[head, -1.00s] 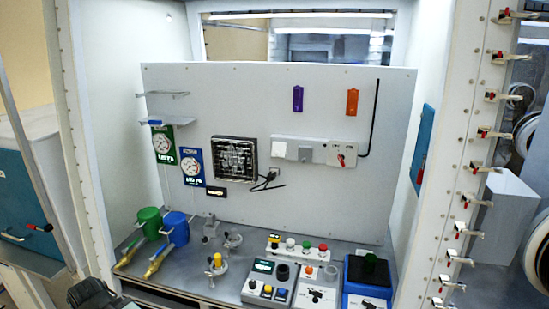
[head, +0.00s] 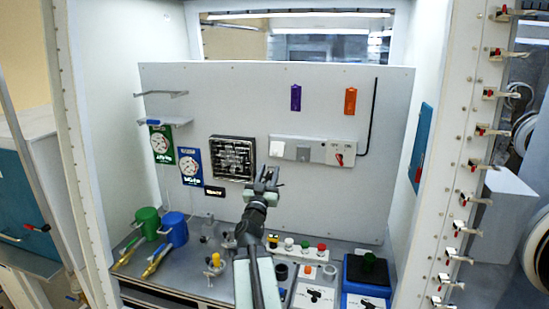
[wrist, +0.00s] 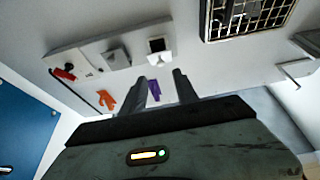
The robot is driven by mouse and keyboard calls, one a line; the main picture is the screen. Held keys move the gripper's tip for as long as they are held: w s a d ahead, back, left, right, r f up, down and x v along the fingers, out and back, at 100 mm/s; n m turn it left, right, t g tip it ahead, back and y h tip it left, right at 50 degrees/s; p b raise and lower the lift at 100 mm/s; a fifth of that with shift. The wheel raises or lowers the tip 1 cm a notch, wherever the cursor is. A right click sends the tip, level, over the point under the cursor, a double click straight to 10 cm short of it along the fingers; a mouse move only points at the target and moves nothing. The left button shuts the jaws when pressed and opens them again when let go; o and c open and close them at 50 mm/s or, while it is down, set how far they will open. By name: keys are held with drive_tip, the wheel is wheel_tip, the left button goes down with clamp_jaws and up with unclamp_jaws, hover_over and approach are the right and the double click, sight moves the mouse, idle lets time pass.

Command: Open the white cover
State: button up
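The white cover (head: 277,149) is a small square flap at the left end of a pale outlet strip (head: 322,152) on the back panel. My gripper (head: 268,175) is in front of the panel, just below and left of the cover in the head view. In the wrist view its two fingers (wrist: 161,82) are apart with nothing between them.
A grey cover (head: 303,154) and a red switch (head: 340,158) share the strip. A black grille (head: 232,158) is to the left. Purple (head: 295,98) and orange (head: 350,101) pieces hang above. Several control boxes, with a button box (head: 300,247), stand on the bench below.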

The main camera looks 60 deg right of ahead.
sight(275, 152)
drive_tip(key=p+x, duration=0.3)
drive_tip(key=x, duration=0.4)
drive_tip(key=shift+w+d+r, duration=0.15)
drive_tip(key=shift+w+d, duration=0.15)
clamp_jaws()
drive_tip(key=shift+w+d, duration=0.1)
drive_tip(key=shift+p, duration=0.35)
